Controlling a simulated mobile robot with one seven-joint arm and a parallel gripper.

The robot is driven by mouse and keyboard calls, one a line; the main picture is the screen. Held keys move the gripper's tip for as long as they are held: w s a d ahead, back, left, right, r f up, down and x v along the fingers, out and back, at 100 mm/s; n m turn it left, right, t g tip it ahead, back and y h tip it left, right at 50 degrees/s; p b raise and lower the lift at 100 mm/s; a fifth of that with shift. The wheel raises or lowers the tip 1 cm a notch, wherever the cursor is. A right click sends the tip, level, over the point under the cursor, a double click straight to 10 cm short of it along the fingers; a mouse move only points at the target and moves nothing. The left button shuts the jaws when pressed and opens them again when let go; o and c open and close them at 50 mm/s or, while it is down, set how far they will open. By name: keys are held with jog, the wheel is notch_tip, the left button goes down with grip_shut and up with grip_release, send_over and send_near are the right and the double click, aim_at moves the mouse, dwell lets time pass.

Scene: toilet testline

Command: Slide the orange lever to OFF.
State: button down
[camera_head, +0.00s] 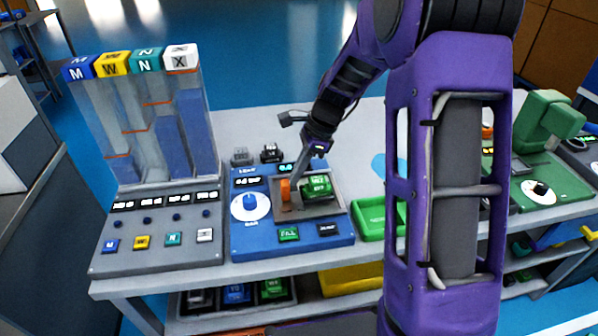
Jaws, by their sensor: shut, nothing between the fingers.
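The orange lever (285,189) stands upright in a recessed grey bay of the blue control panel (241,236), beside a green block (318,188). My gripper (296,182) is shut and empty, pointing down at the lever's right side. Its tip is very close to the lever; I cannot tell whether it touches. The lever's ON and OFF markings are too small to read.
A white dial with a blue knob (250,205) is left of the lever. A dispenser with lettered cubes (128,62) stands at the left. A green tray (374,218) is right of the panel. A green machine (545,130) stands far right.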

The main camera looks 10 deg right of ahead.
jog(key=p+v, duration=0.7)
jog(key=v, duration=0.3)
jog(key=shift+s, duration=0.1)
dwell(0.4)
